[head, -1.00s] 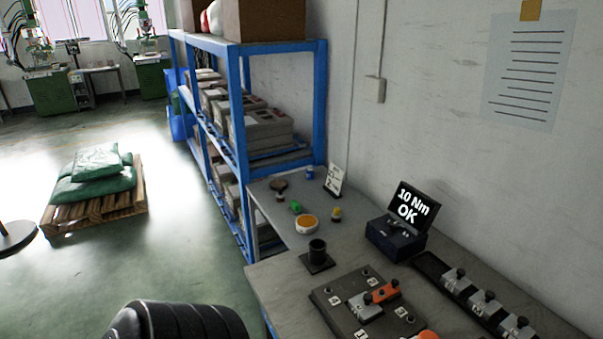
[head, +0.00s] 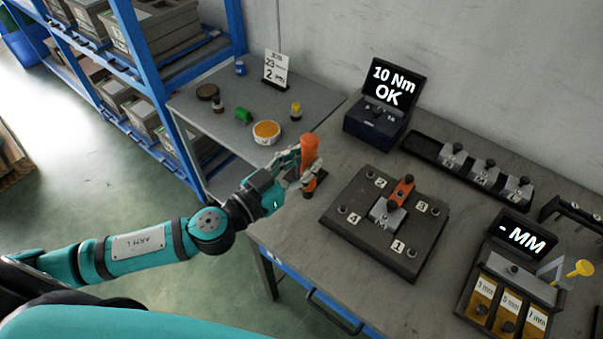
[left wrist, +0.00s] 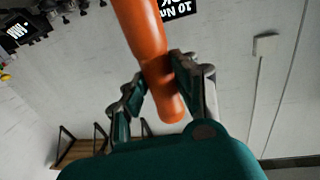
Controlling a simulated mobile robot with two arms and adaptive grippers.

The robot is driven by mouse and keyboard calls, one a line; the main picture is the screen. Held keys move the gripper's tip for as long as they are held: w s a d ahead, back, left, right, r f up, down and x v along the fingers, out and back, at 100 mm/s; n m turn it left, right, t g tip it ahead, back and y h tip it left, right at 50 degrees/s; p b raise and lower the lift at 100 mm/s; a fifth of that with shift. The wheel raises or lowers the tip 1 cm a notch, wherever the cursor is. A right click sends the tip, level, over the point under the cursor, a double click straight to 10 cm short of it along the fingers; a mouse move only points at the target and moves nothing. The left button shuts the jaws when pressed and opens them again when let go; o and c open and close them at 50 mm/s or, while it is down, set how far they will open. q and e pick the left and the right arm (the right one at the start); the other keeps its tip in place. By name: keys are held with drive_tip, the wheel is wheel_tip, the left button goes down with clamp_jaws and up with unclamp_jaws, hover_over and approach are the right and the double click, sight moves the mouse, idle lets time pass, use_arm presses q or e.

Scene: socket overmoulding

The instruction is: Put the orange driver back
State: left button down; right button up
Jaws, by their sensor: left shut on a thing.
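The orange driver (head: 308,150) is upright in the jaws of my left gripper (head: 297,172), which is shut on its handle. In the left wrist view the driver's orange handle (left wrist: 146,45) runs between the two fingers (left wrist: 158,88). My right gripper is not in view.
A dark numbered plate (head: 345,222) with a grey and orange part lies right of the holder. A "10 Nm OK" display box (head: 375,125) stands behind. A rack of knobbed parts (head: 430,150) and an "MM" gauge station (head: 490,265) are at right. A side table (head: 225,150) holds small items.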

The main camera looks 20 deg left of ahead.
use_arm(q)
drive_tip(key=shift+w+d+r+m+g+h, duration=0.1)
drive_tip(key=shift+w+d+m+g+h, duration=0.05)
drive_tip(key=shift+w+d+m+h, duration=0.2)
drive_tip(key=shift+w+d+r+m+g+h, duration=0.15)
drive_tip(key=shift+w+h, duration=0.1)
drive_tip(key=shift+w, duration=0.15)
drive_tip(key=w+a+r+m+g+h+b, duration=0.25)
drive_tip(key=w+a+b, duration=0.2)
drive_tip(key=w, duration=0.55)
wheel_tip(320, 180, down, 10)
drive_tip(key=b, duration=0.2)
drive_tip(key=shift+s+a+h, duration=0.15)
drive_tip(key=shift+a+h, duration=0.1)
drive_tip(key=shift+h, duration=0.2)
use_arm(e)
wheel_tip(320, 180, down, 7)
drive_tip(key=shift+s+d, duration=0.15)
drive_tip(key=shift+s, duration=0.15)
use_arm(q)
drive_tip(key=c, duration=1.4)
unclamp_jaws()
drive_tip(key=shift+f, duration=0.1)
drive_tip(key=o, duration=0.4)
drive_tip(key=shift+s, duration=0.1)
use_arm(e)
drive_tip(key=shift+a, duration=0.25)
